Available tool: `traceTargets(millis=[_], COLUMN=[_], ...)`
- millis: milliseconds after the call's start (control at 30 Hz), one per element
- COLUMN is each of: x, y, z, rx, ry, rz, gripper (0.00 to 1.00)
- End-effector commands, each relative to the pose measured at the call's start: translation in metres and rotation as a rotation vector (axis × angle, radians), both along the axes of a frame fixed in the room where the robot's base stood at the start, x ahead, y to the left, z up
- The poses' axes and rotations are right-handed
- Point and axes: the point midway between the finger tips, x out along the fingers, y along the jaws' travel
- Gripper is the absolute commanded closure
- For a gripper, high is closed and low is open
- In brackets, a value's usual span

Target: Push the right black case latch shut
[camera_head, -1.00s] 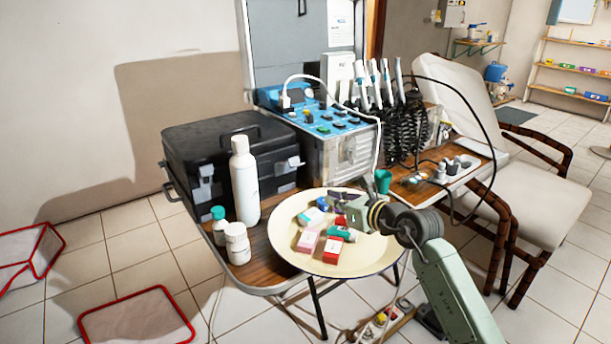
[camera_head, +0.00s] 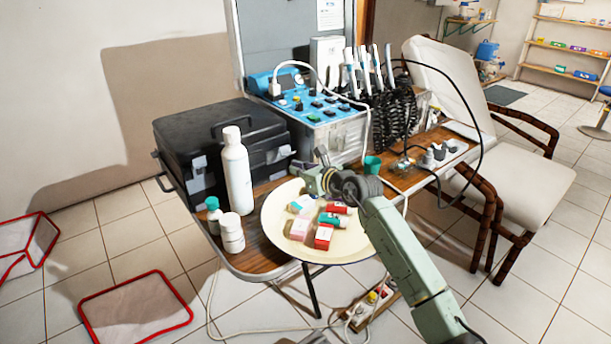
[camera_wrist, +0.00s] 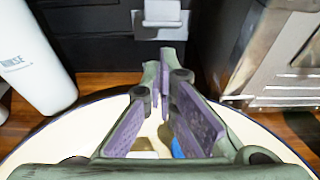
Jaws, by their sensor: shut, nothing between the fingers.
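The black case (camera_head: 185,135) stands on the wooden table with its lid down. It also shows as a dark wall at the top of the wrist view (camera_wrist: 95,52). Its right latch (camera_head: 281,154) is a grey piece on the front; in the wrist view the latch (camera_wrist: 161,14) is straight ahead, partly cut off by the top edge. I cannot tell whether its flap is fully flat. My gripper (camera_head: 321,156) is shut and empty, right of the latch. In the wrist view, my gripper's tips (camera_wrist: 163,76) are together below the latch, apparently short of it.
A white bottle (camera_head: 237,172) and smaller bottles stand before the case's left part. The metal dental unit (camera_head: 345,140) is close on the right. A round cream tray (camera_head: 350,248) with small boxes lies below my gripper.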

Motion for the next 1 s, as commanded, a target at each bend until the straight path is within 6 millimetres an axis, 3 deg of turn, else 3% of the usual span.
traceTargets(millis=[133, 1000], x=[0.004, 0.004], y=[0.003, 0.003], z=[0.009, 0.019], rx=[0.000, -0.044], ry=[0.000, 0.061], rz=[0.001, 0.001], gripper=[1.00, 1.00])
